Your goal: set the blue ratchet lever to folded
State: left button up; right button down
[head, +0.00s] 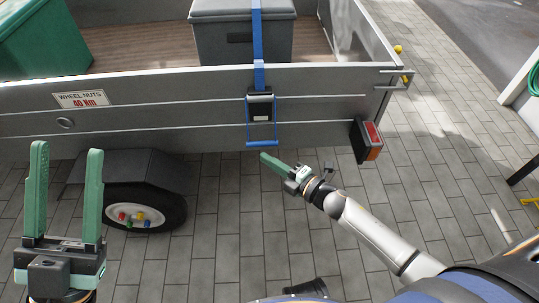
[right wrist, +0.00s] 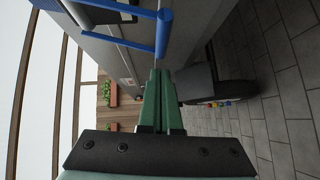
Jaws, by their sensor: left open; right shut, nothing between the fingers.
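The blue ratchet lever (head: 262,143) is a U-shaped frame below the dark ratchet body (head: 260,105) on the trailer's grey side wall. Its crossbar is at the bottom in the head view. In the right wrist view the lever (right wrist: 163,35) shows its crossbar and two side bars, just beyond the fingertips. My right gripper (head: 264,157) is shut and empty, its tips just below the crossbar in the head view; the same shut fingers show in the right wrist view (right wrist: 160,75). I cannot tell whether they touch the lever. My left gripper (head: 67,150) is open and empty, far left.
A blue strap (head: 257,35) runs over a grey box (head: 215,40) in the trailer. A green crate (head: 50,40) stands left of it. The tail light (head: 367,139) sticks out right of the lever. A wheel (head: 145,210) is lower left.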

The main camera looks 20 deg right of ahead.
aim_at(259, 146)
jog(key=shift+w+d+f+b, duration=0.15)
jog(key=shift+w+d, duration=0.15)
jog(key=shift+w, duration=0.4)
jog(key=shift+w+d+f+b, duration=0.15)
jog(key=shift+w+d, duration=0.1)
jog(key=shift+w, duration=0.45)
jog(key=shift+r, duration=0.1)
jog(key=w+f+b, duration=0.1)
jog(key=w+d+f+b, duration=0.1)
jog(key=w, duration=0.1)
jog(key=shift+w+f, duration=0.1)
jog(key=shift+w, duration=0.1)
jog(key=shift+s, duration=0.1)
